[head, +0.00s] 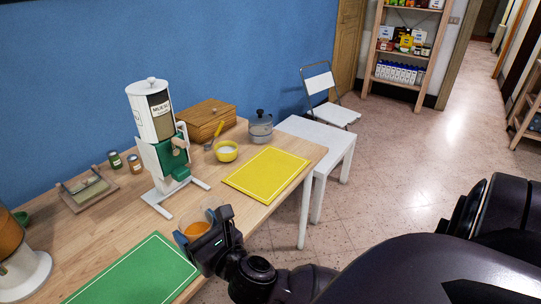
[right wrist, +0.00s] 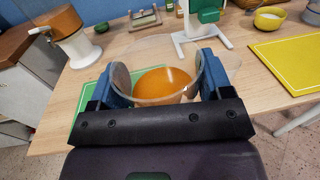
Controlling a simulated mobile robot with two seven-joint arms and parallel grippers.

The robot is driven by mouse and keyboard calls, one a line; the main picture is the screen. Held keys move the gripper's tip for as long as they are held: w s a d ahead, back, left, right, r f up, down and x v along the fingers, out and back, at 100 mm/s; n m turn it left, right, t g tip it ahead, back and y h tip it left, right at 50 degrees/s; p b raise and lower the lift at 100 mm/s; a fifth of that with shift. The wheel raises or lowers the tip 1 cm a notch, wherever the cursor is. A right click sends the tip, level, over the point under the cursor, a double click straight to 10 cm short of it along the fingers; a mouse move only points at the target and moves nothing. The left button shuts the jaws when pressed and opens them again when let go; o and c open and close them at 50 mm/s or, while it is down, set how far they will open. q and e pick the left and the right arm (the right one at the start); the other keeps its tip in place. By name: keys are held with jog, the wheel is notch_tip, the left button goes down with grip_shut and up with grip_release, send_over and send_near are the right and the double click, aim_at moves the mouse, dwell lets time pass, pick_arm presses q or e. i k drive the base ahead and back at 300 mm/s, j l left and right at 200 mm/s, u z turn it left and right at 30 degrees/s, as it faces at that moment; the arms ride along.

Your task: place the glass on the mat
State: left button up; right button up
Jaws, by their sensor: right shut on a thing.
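The clear glass (right wrist: 165,85) holds orange liquid and fills the middle of the right wrist view. It also shows in the head view (head: 194,230), partly hidden by the gripper. My right gripper (right wrist: 163,78) is shut on the glass, with one blue finger pad on each side. In the head view my right gripper (head: 205,232) is at the table's front edge, between the two mats. The yellow mat (head: 266,174) lies flat and empty at the table's right end. The green mat (head: 136,275) lies nearer, to the left of the glass. My left gripper is not in view.
A white and green cereal dispenser (head: 152,120) stands behind the glass. A yellow bowl (head: 226,152), a grey pot (head: 260,130) and a wooden box (head: 206,119) stand behind the yellow mat. A white side table (head: 318,135) adjoins the wooden table (head: 105,213).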

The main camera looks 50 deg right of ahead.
aim_at(268, 170)
jog(key=i+l, duration=0.1)
jog(key=l, duration=0.65)
jog(key=l+u, duration=0.1)
jog(key=l, duration=0.65)
jog(key=i, duration=0.1)
